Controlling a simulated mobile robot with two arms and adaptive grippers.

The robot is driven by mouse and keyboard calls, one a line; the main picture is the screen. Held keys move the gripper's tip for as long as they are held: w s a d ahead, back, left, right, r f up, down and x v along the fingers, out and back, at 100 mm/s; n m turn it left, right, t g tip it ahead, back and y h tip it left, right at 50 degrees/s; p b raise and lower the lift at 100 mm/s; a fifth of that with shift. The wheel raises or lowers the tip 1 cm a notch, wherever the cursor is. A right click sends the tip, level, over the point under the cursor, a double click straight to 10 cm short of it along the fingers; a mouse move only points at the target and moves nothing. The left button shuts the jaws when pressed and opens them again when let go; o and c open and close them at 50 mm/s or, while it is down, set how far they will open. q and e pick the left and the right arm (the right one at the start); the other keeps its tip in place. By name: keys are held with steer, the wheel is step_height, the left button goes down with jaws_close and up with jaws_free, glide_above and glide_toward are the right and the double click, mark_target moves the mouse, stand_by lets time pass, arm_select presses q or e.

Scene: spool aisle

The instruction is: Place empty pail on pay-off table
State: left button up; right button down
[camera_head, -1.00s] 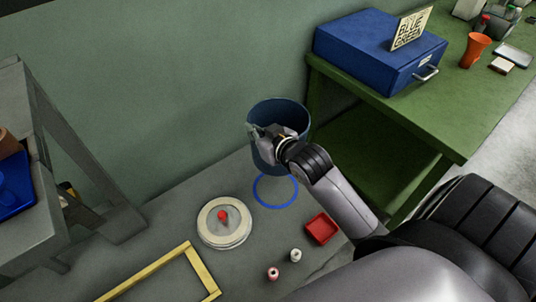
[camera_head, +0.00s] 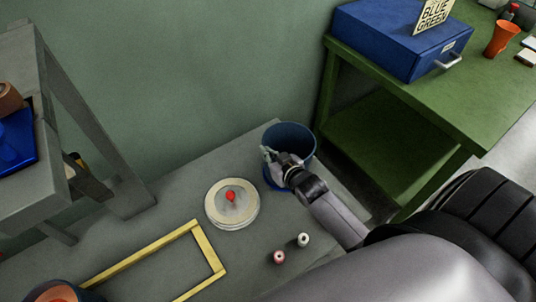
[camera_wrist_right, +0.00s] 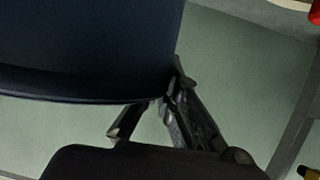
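The dark blue pail (camera_head: 309,152) is upright over the blue ring marking (camera_head: 267,180) on the grey table (camera_head: 165,215). My right gripper (camera_head: 270,156) is shut on the pail's near-left side. In the right wrist view the pail (camera_wrist_right: 90,45) fills the upper left, with the fingers (camera_wrist_right: 150,105) at its edge. The inside of the pail shows dark, with nothing seen in it. My left gripper is not in view.
A round pale lid with a red knob (camera_head: 232,204), a yellow frame (camera_head: 145,257) and two small spools (camera_head: 279,257) lie on the grey table. A green bench (camera_head: 450,100) with a blue box (camera_head: 395,40) stands right. A grey stand (camera_head: 45,190) is left.

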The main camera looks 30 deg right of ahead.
steer(key=shift+f, duration=0.15)
steer(key=shift+f, duration=0.1)
steer(key=c, duration=1.8)
jaws_free()
steer(key=v, duration=1.2)
steer(key=shift+p, duration=0.35)
